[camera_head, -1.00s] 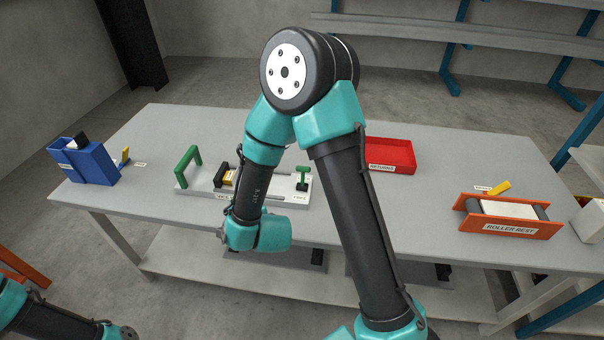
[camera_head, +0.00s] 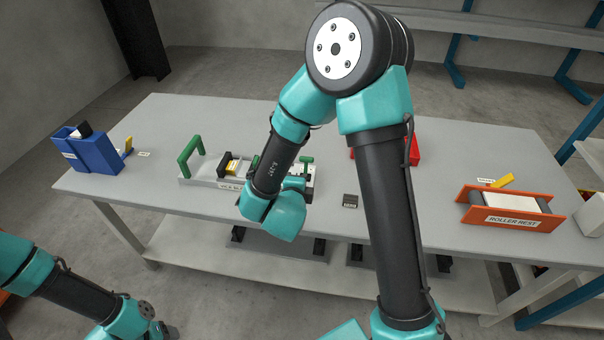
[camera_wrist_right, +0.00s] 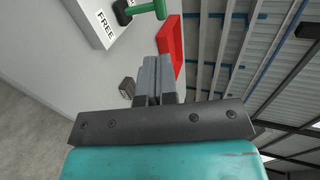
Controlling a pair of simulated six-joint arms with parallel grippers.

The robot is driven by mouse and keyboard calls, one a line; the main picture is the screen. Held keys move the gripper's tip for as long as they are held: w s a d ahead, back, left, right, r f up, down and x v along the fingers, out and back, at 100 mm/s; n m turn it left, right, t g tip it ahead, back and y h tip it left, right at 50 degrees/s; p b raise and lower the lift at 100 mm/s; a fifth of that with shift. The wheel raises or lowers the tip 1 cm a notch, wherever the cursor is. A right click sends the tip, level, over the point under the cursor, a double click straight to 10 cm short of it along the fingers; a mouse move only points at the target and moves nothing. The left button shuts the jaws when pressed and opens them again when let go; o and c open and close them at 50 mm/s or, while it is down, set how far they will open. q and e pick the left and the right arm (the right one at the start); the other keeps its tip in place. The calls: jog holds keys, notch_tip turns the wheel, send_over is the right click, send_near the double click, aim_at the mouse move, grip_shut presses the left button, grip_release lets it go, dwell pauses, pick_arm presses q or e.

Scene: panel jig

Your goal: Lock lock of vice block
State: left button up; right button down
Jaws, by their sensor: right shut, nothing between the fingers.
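In the right wrist view this lever (camera_wrist_right: 146,9) is at the top, beyond and apart from my right gripper (camera_wrist_right: 153,62), which is shut and empty. My right wrist hides part of the block. My left gripper (camera_head: 166,330) is low at left, its fingers unclear.
A blue holder (camera_head: 90,152) stands at left. A small dark labelled block (camera_head: 350,201) lies right of the vice block. The red tray (camera_head: 413,152) is partly behind my arm. The orange roller rest (camera_head: 510,208) is at right.

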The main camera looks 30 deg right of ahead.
aim_at(307, 161)
jog(key=x, duration=1.3)
jog(key=shift+w+d, duration=0.1)
jog(key=shift+w, duration=0.1)
jog(key=shift+d, duration=0.1)
